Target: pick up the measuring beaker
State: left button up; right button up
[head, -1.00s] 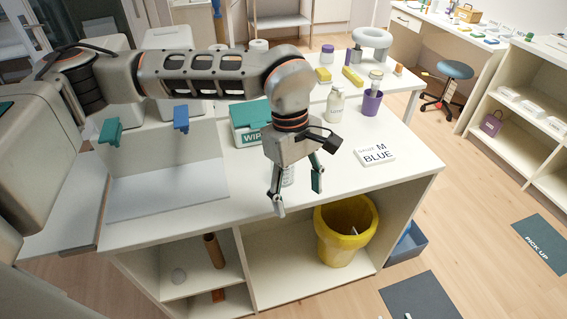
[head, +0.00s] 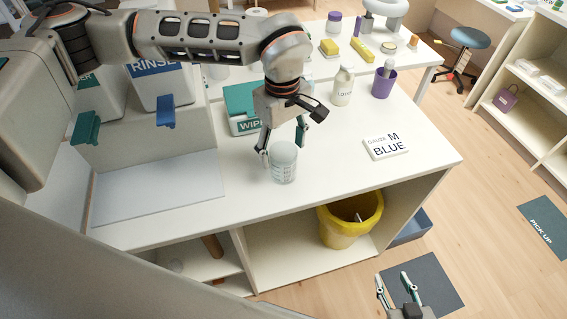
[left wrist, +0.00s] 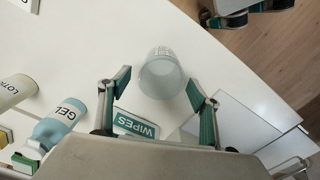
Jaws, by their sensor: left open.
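The measuring beaker (head: 285,167) is a clear cup with teal markings, upright on the white counter. My left gripper (head: 283,143) is open, with one finger to the left of the beaker and the other behind it to the right. In the left wrist view the beaker (left wrist: 161,74) shows between and just beyond the two spread fingertips (left wrist: 158,82), with nothing gripped. My right gripper (head: 391,276) is low at the bottom of the head view, in front of the dark floor mat, its fingers apart and empty.
A teal wipes box (head: 240,108) stands just behind the left gripper. Dispensers with levers (head: 166,110) are at left. The counter's front edge is close to the beaker.

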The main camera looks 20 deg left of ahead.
aim_at(283, 156)
pick_arm(q)
jog(key=shift+s+f, duration=0.1)
jog(key=shift+f, duration=1.6)
jog(key=c, duration=1.2)
jog(key=shift+r, duration=0.2)
